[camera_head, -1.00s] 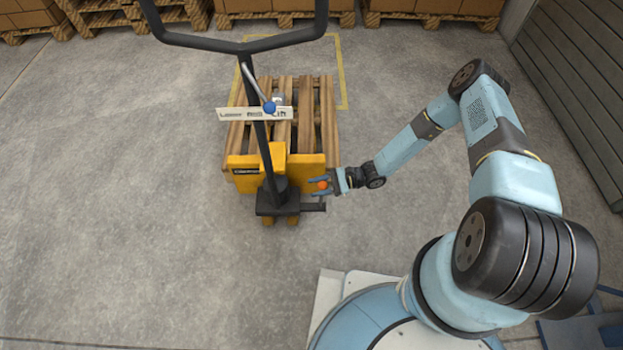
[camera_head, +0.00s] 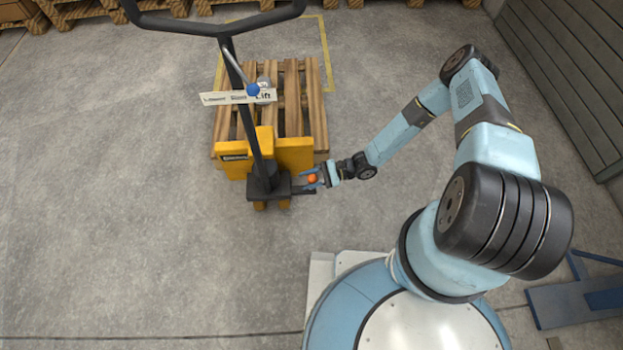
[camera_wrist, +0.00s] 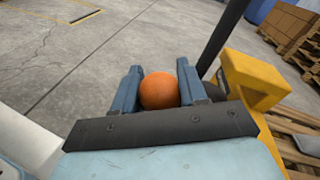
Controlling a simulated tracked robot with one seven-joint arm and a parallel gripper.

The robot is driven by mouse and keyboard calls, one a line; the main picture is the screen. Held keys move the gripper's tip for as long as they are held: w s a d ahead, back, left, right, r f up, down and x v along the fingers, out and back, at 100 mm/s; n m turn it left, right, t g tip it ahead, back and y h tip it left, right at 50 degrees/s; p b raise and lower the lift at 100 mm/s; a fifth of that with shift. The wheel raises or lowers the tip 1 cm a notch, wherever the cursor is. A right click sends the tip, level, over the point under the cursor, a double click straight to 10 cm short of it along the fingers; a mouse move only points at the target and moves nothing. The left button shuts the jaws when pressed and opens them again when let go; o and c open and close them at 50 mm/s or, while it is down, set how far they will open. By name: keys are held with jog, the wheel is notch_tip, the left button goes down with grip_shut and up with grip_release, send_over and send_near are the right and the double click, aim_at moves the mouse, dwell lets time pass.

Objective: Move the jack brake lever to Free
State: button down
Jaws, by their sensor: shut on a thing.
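The yellow pallet jack (camera_head: 293,153) stands at a wooden pallet, with a black handle column (camera_head: 248,125) rising above it. The orange ball knob (camera_head: 312,178) of the brake lever is at the jack's lower right side. My gripper (camera_head: 312,176) is at the knob. In the wrist view the orange knob (camera_wrist: 159,91) sits between the two blue fingers, and my gripper (camera_wrist: 160,88) is shut on it. The lever's arm and any Free mark are hidden or too small to tell.
A blue ball knob (camera_head: 253,89) on a grey lever is at the white label plate (camera_head: 222,97), where "Lift" reads at the right end. The wooden pallet (camera_head: 312,115) lies behind the jack. Open concrete floor (camera_head: 120,200) lies to the left. A blue metal frame (camera_head: 580,300) is at the lower right.

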jog(key=c, duration=0.6)
grip_release()
jog(key=shift+s+f, duration=0.15)
jog(key=shift+f, duration=0.05)
jog(key=shift+c, duration=0.2)
jog(key=v, duration=1.4)
jog(key=shift+a, duration=0.1)
